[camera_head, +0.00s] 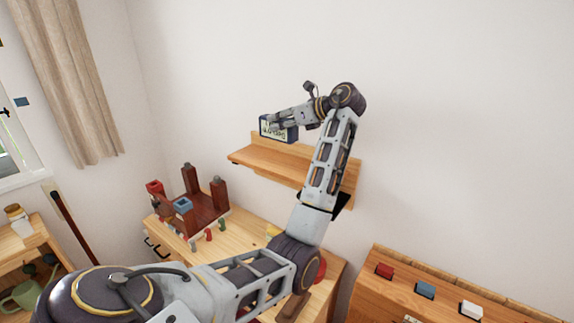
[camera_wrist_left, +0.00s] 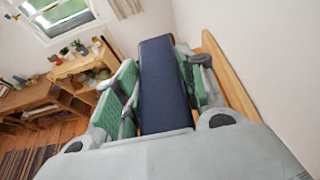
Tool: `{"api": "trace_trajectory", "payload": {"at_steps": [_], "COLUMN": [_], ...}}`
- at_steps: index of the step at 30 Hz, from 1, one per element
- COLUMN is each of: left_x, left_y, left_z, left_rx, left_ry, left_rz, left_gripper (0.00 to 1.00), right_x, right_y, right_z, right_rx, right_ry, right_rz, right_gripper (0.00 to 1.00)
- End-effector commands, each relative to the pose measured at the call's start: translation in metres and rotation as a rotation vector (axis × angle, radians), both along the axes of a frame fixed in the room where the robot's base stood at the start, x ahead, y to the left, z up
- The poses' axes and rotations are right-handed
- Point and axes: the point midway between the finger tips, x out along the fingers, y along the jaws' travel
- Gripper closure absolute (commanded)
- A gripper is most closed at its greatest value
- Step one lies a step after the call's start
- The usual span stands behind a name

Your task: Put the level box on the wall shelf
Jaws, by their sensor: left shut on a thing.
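The level box is a dark navy box (camera_head: 284,134) with a pale lettered label. My left gripper (camera_head: 277,122) is shut on it, and the box sits just above the left part of the wooden wall shelf (camera_head: 250,160). I cannot tell whether its underside touches the shelf board. In the left wrist view the navy box (camera_wrist_left: 163,85) is held between green-padded fingers of the left gripper (camera_wrist_left: 160,90), with the shelf's wooden edge (camera_wrist_left: 228,75) beside it on the right. My arm hides part of the shelf's right side. My right gripper is not in view.
Below the shelf, a wooden table (camera_head: 240,232) holds a dark-brown wooden stand (camera_head: 205,208) with red and blue pieces. A wooden cabinet (camera_head: 385,297) with red, blue and white blocks is at lower right. The wall above the shelf is bare.

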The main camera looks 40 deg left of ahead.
Motion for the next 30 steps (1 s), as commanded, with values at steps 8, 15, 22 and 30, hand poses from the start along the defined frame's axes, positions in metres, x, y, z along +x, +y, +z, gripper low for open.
{"api": "trace_trajectory", "payload": {"at_steps": [8,15,22,30], "left_x": [0.000,0.000,0.000,0.001], "left_y": [0.000,0.000,0.000,0.000], "left_z": [-0.008,-0.034,-0.057,-0.062], "left_rx": [0.001,0.002,0.002,0.002], "left_ry": [0.002,0.002,0.001,-0.001], "left_rz": [-0.001,-0.001,-0.001,-0.002], "left_gripper": [0.90,0.90,0.90,0.90], "right_x": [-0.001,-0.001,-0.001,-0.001], "right_y": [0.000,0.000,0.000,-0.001], "right_z": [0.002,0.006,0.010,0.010], "right_rx": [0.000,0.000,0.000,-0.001], "right_ry": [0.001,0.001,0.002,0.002], "right_rz": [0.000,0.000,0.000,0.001], "right_gripper": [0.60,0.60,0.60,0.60]}}
